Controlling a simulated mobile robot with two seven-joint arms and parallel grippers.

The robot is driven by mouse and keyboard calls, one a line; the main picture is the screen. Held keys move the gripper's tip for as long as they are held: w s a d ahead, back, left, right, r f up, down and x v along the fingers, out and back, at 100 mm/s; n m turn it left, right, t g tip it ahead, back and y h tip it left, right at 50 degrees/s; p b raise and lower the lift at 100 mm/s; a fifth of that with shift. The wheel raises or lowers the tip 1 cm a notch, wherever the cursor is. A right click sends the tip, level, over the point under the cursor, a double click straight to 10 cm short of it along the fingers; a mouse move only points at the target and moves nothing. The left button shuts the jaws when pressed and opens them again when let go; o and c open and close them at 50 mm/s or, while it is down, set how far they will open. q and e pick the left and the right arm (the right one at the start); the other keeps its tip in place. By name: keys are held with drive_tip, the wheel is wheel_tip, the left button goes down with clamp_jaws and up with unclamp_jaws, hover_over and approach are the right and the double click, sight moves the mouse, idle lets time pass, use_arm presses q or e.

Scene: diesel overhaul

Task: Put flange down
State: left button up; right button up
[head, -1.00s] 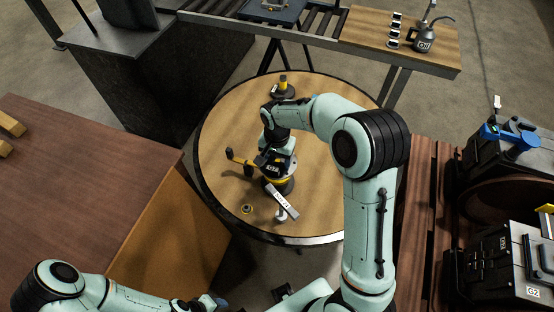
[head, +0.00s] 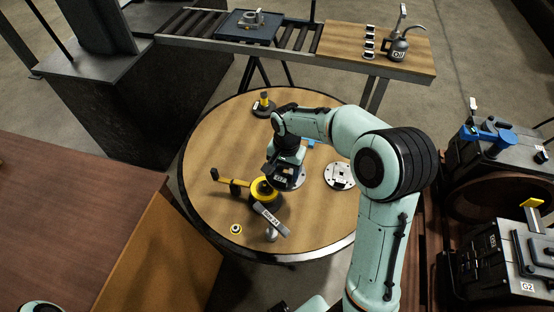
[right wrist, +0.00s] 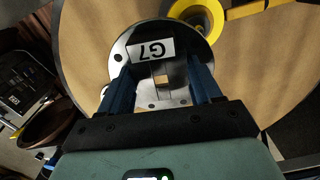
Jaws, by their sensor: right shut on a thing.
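My right gripper (head: 284,184) is shut on a round grey flange (head: 299,177) over the middle of the round table (head: 222,145). In the right wrist view, the blue fingers (right wrist: 157,82) hold the flange (right wrist: 122,50) by its central part, and a white G7 label faces the camera. Small bolt holes show near its rim. The gripper hides much of the flange in the head view. I cannot tell whether its underside touches the wood. My left gripper is out of view.
Left of the flange stands a black-and-yellow fixture (head: 262,189) with a yellow handle and a label bar in front. Another flanged disc (head: 340,175) lies to the right. A yellow-topped black piece (head: 264,105) stands behind. A small ringed part (head: 236,229) lies front left, with bare wood around.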

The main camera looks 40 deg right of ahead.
sight(321, 209)
drive_tip(key=s+d+r+m+b, duration=0.3)
drive_tip(key=s+d, duration=0.6)
drive_tip(key=s, duration=0.1)
wheel_tip(321, 209, down, 20)
drive_tip(key=shift+r+b, duration=0.2)
drive_tip(key=shift+b, duration=1.05)
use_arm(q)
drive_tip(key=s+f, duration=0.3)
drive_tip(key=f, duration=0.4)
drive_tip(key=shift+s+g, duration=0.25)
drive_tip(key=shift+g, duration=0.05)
use_arm(e)
drive_tip(key=shift+f, duration=0.15)
drive_tip(key=o, duration=1.5)
drive_tip(key=shift+s, duration=0.1)
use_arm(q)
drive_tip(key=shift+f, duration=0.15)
